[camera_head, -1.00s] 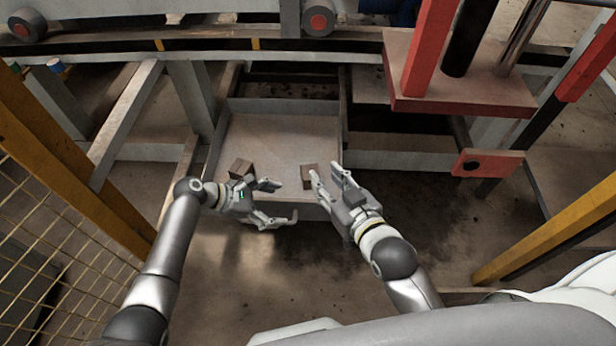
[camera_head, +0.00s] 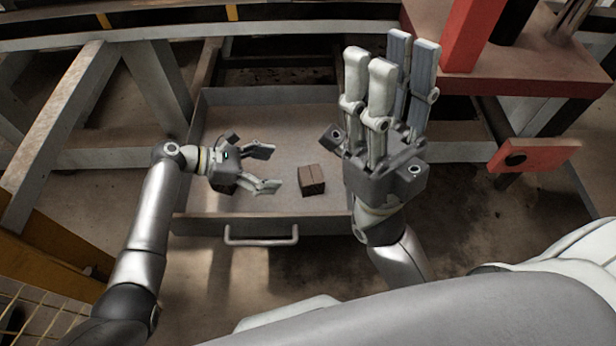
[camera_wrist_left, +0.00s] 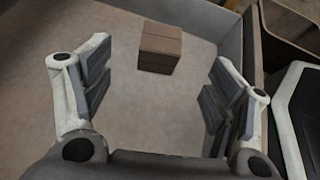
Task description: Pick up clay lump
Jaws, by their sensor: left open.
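The clay lump (camera_head: 311,180) is a small brown block lying in the open grey drawer (camera_head: 225,105). In the left wrist view the lump (camera_wrist_left: 160,47) lies on the drawer floor, beyond the fingertips and between their lines. My left gripper (camera_head: 268,169) is open and empty, over the drawer just left of the lump, fingers pointing right toward it. Both fingers show in the left wrist view (camera_wrist_left: 160,88), wide apart. My right gripper (camera_head: 392,75) is raised at the drawer's right side, fingers pointing up, open with nothing visible between them.
The drawer's front wall carries a bar handle (camera_head: 261,240). A red press frame (camera_head: 510,60) stands at the back right, with a red plate (camera_head: 537,156) below it. A grey sloping beam (camera_head: 55,125) stands at the left. The drawer floor around the lump is clear.

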